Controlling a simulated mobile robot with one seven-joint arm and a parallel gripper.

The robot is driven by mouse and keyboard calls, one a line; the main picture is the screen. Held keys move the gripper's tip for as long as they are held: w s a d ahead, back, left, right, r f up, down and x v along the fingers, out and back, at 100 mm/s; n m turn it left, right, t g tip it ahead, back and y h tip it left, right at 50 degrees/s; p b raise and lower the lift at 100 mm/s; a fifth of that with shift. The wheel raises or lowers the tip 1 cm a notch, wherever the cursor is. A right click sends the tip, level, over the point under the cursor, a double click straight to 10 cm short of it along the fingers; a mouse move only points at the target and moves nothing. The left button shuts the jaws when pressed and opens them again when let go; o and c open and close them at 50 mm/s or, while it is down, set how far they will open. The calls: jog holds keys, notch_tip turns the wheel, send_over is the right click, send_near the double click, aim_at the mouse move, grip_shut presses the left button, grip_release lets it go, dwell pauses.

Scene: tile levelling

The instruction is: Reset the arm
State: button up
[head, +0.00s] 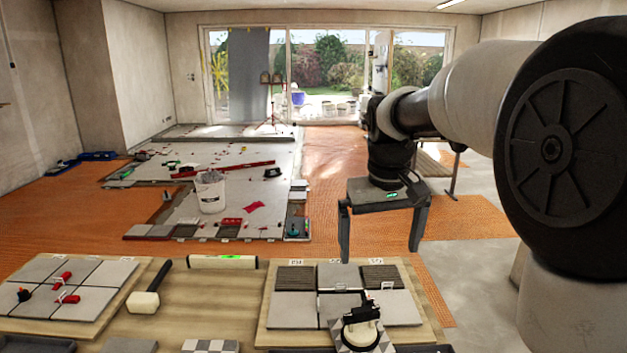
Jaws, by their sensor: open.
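My gripper (381,243) hangs at the end of my arm, right of the picture's middle. Its two dark fingers point down and stand wide apart, with nothing between them. It is above the far edge of the right tile board (262,334) and touches nothing that I can see. My arm reaches in from the right side, bent downward at the wrist.
A wooden bench (200,290) in front carries a left tile board (118,312) with red clips, a mallet (145,300), a level (222,262) and a suction-cup-like tool (361,325). Beyond, a bucket (210,192) stands on the tiled floor.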

jog(key=s+r+t+p, duration=0.1)
jog(key=s+r+p, duration=0.1)
jog(key=s, duration=0.9)
jog(key=s+r+m+t+p, duration=0.1)
jog(key=s+r+t+p, duration=0.1)
jog(key=s, duration=1)
jog(key=shift+d+r+m+t+p, duration=0.2)
jog(key=shift+r+m+t+p, duration=0.1)
jog(key=shift+r+p, duration=0.25)
jog(key=shift+f, duration=0.1)
